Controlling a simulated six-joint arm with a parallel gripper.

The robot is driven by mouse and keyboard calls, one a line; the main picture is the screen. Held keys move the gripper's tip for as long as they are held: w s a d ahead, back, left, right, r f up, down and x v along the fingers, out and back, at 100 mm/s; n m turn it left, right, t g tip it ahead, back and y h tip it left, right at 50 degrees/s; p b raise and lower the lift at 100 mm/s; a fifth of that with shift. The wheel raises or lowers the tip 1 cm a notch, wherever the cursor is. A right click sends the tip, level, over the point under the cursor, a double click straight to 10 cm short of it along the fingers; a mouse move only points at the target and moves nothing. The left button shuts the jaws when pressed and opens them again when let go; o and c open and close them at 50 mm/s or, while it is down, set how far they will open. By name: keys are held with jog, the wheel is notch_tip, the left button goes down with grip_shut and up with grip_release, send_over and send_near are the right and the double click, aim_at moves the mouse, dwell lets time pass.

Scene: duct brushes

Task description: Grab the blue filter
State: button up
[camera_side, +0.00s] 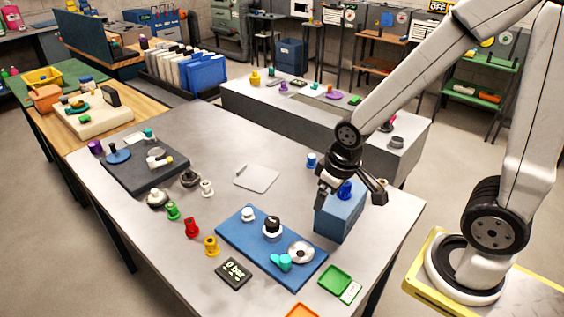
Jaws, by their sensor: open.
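A small dark blue piece (345,190), which looks like the blue filter, stands on top of a blue box (340,218) at the right of the grey table. My gripper (350,197) is open above the box, pointing down, with one finger on each side of the blue piece. I cannot tell whether either finger touches it. A second small blue piece (311,160) stands on the table behind and left of my gripper. I cannot tell for sure which of the two is the filter.
A blue tray (262,262) with white, black and turquoise parts lies in front of the box. Red (191,227), green (172,210) and yellow (211,245) fittings stand to its left. A green dish (335,279) sits near the front edge. The table's middle around a pale plate (257,178) is mostly clear.

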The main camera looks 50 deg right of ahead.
jog(key=w+d+f+n+g+h, duration=0.2)
jog(key=w+d+f+n+h, duration=0.55)
jog(key=w+d+n, duration=0.55)
jog(key=n+t+h, duration=0.3)
jog(key=n+h, duration=0.2)
jog(key=n, duration=0.2)
send_near(312, 157)
jog(key=shift+s+d+f, duration=0.2)
jog(key=shift+d, duration=0.35)
jog(key=shift+s+d+f, duration=0.15)
jog(key=shift+d+f, duration=0.05)
jog(key=shift+d, duration=0.35)
jog(key=shift+w+d+f+n+t, duration=0.25)
jog(key=shift+w+f+n+t, duration=0.05)
jog(key=shift+w+n+t, duration=0.2)
jog(key=shift+d, duration=0.1)
jog(key=shift+x, duration=1.15)
jog(key=shift+x, duration=2.6)
jog(key=shift+w, duration=0.1)
grip_shut()
